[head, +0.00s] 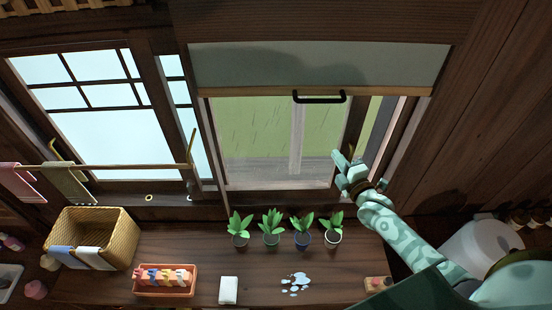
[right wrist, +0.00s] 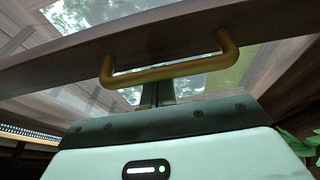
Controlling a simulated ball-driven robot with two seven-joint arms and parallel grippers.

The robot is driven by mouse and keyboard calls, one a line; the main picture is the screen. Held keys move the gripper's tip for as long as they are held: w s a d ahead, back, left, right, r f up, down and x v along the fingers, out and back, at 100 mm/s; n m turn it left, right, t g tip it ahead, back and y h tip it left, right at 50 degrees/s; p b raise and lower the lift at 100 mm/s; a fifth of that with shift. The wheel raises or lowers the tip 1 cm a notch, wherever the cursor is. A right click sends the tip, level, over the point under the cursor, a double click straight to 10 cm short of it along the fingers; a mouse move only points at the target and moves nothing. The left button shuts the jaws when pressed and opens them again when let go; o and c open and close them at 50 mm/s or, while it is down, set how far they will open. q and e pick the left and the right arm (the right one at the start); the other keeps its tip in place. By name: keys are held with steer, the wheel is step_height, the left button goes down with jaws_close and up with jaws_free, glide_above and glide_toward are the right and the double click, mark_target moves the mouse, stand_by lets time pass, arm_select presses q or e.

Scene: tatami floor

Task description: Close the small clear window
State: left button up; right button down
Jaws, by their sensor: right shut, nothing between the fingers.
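Below the rail the opening shows green outside. My right gripper (head: 349,160) is shut and empty, below and slightly right of the handle, in front of the opening's right side. In the right wrist view a brass-coloured bar handle (right wrist: 165,75) on a wooden rail crosses above my fingers (right wrist: 157,94). Contact cannot be told. My left gripper is not in view.
Several potted plants (head: 271,232) stand on the counter below the opening. A wicker basket (head: 100,232), an orange tray (head: 165,292), a white block (head: 228,290) and a puddle (head: 295,283) are in front. A towel rail (head: 110,167) crosses the left window.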

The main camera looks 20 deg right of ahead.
steer(key=s+d+b, duration=0.1)
steer(key=s+d, duration=0.2)
steer(key=d, duration=0.5)
steer(key=shift+d, duration=0.15)
steer(key=shift+w, duration=0.1)
